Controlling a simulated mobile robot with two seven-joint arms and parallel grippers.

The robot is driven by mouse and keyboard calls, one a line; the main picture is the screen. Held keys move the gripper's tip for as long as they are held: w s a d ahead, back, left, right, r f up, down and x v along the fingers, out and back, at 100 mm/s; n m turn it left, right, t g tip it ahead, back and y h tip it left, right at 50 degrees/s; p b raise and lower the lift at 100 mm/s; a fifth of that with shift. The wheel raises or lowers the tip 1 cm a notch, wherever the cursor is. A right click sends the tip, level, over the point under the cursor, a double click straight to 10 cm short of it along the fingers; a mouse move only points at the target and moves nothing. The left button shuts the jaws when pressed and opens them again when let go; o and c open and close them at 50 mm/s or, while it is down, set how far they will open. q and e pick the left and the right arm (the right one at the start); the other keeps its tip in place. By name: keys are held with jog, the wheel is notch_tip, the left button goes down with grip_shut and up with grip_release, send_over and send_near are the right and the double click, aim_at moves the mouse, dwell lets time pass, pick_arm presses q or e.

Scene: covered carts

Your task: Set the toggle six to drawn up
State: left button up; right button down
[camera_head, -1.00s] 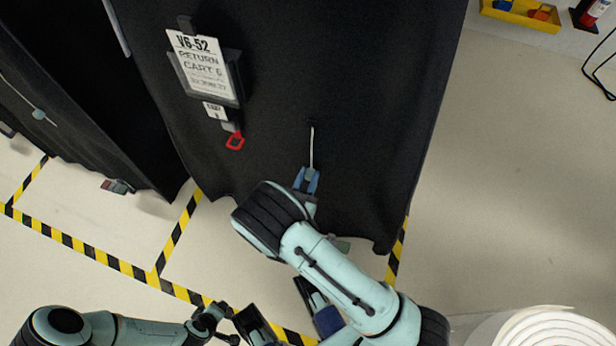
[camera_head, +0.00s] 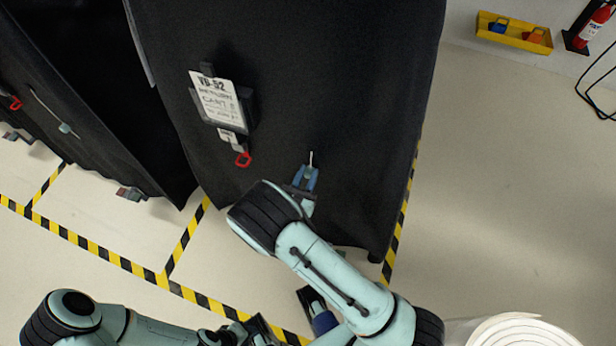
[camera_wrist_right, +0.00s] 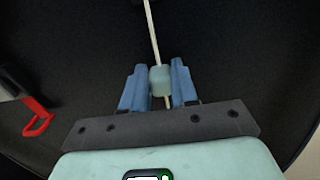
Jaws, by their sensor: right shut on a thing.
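The covered cart (camera_head: 330,80) has a black cloth cover with a label holder (camera_head: 215,100) reading "V6-52". A pale cord comes out of the cover, and a light teal toggle (camera_wrist_right: 160,80) sits on it. My right gripper (camera_head: 307,172) has its blue fingers shut on the toggle; in the wrist view a finger lies on each side of it. The cord (camera_wrist_right: 152,35) runs from the toggle up to the cover, and a short tail shows below. In the head view the cord above the fingers is short. My left arm is at the bottom left; its fingertips are not clear.
A red clip (camera_head: 243,160) hangs under the label; it also shows in the wrist view (camera_wrist_right: 38,120). Another covered cart (camera_head: 70,90) with its own toggle (camera_head: 66,128) stands at left. A yellow bin (camera_head: 513,31) lies at top right.

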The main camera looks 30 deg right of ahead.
jog(key=c, duration=0.8)
grip_release()
jog(key=shift+d, duration=0.1)
jog(key=shift+c, duration=0.2)
jog(key=v, duration=1.3)
jog(key=shift+s, duration=0.1)
